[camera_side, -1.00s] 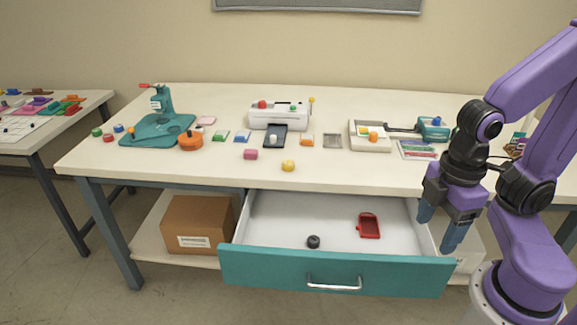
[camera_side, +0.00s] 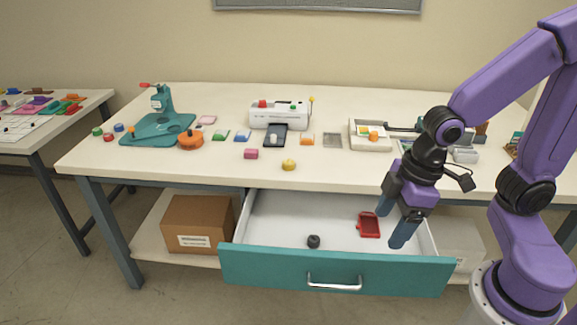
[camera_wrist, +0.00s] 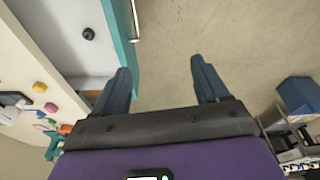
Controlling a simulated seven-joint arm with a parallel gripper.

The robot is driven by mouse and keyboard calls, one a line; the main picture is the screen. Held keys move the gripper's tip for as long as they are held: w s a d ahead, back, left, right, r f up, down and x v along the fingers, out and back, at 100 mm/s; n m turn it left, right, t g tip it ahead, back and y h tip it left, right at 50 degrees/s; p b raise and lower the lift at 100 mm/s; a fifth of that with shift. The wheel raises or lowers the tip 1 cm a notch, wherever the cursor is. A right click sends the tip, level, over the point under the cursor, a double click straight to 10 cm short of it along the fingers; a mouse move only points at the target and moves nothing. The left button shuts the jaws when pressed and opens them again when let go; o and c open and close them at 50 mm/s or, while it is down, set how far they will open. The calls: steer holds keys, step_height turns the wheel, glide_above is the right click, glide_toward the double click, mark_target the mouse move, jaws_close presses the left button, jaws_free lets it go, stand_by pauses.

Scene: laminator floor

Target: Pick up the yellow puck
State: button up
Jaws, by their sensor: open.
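The yellow puck (camera_side: 289,165) sits on the table top near its front edge, above the open drawer. It also shows in the wrist view (camera_wrist: 39,87), at the left. My gripper (camera_side: 391,229) hangs over the right part of the open drawer, to the right of the puck and well apart from it. Its two blue fingers are spread, and in the wrist view my gripper (camera_wrist: 160,82) has nothing between the fingertips but floor.
The teal-fronted drawer (camera_side: 274,268) is pulled out, with a black knob (camera_side: 313,242) and a red tray (camera_side: 369,225) in it. A pink block (camera_side: 251,154) lies left of the puck. A white laminator (camera_side: 280,116) stands behind. Table space right of the puck is clear.

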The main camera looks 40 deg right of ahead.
steer(key=w+f+m+t+y, duration=0.1)
steer(key=w+f+m+t, duration=0.2)
steer(key=w, duration=0.9)
steer(key=m+t, duration=0.6)
steer(key=t, duration=0.3)
glide_toward(290, 163)
steer(key=x, duration=0.9)
steer(key=shift+w+d+f, duration=0.1)
steer(key=c, duration=1.2)
